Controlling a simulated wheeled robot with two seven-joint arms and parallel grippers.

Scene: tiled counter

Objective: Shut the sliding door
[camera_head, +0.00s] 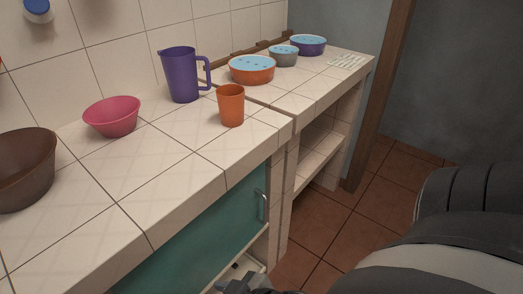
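The sliding door (205,249) is a teal panel under the tiled counter, seen at a steep angle. Its left part runs out of the bottom of the view. A light metal bar handle (262,207) stands upright near its right end, close to the tiled post. A dark grey part of mine, likely my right gripper (243,284), shows at the bottom edge, below the handle and apart from it. Its fingers are mostly cut off, so I cannot tell if it is open or shut. My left gripper is not in view.
On the counter (160,202) stand a brown bowl (24,172), a pink bowl (112,118), a purple jug (181,77), an orange cup (231,106) and several lidded bowls farther back. Open shelves (318,158) lie right of the door. The brown tiled floor (355,228) there is clear.

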